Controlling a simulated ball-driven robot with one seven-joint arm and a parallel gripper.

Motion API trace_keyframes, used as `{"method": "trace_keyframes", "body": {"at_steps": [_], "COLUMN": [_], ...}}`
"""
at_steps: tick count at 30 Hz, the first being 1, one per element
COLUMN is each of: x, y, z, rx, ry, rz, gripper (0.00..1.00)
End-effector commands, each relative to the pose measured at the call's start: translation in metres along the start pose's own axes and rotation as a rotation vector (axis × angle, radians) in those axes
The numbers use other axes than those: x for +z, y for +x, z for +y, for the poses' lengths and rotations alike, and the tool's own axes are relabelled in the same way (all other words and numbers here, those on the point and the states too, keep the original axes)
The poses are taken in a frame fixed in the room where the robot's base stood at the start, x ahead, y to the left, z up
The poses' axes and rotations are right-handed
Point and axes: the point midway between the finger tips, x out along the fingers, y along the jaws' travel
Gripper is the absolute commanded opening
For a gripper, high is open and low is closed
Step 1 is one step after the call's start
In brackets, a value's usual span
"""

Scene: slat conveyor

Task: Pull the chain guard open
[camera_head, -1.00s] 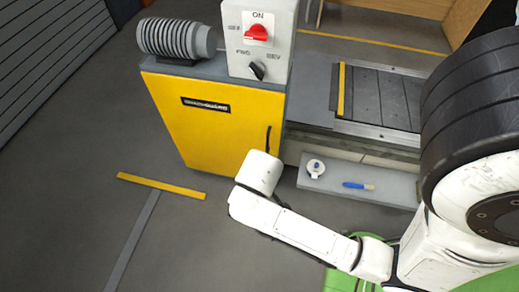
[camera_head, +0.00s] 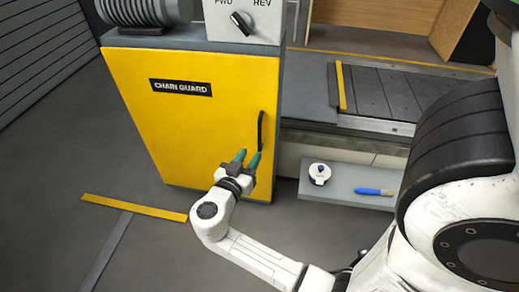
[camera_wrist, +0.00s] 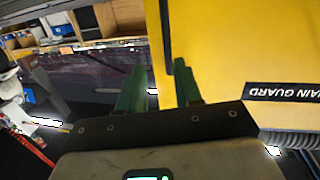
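The chain guard (camera_head: 195,125) is a yellow door panel on a grey-topped cabinet, with a black "CHAIN GUARD" label, and it looks closed. Its black upright handle (camera_head: 261,130) is near the door's right edge. My gripper (camera_head: 248,156) is open, its two green fingers apart and pointing up toward the door just below the handle. In the wrist view my gripper (camera_wrist: 160,75) has the yellow guard (camera_wrist: 235,50) ahead of its right finger. A dark bar, apparently the handle, shows near that fingertip. I cannot tell whether they touch; nothing is held.
A control box with a black FWD/REV knob (camera_head: 241,22) and a ribbed grey motor (camera_head: 145,10) sit on top. To the right are the slat conveyor (camera_head: 385,92) and a grey ledge (camera_head: 340,190) with a white round item (camera_head: 319,173) and blue marker (camera_head: 374,192).

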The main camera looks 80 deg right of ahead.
Motion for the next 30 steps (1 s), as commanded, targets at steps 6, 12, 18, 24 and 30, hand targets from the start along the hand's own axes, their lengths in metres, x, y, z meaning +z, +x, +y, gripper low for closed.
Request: {"method": "trace_keyframes", "body": {"at_steps": [6, 12, 18, 24, 30], "x": [0.009, 0.006, 0.004, 0.0, -0.002], "y": [0.002, 0.02, 0.057, 0.088, 0.105], "z": [-0.011, -0.011, -0.01, -0.011, -0.011], "rx": [-0.008, -0.007, -0.006, -0.008, -0.009], "ry": [0.063, 0.068, 0.067, 0.066, 0.065], "rz": [0.086, 0.091, 0.09, 0.09, 0.089], "gripper": [0.34, 0.34, 0.34, 0.34, 0.34]}}
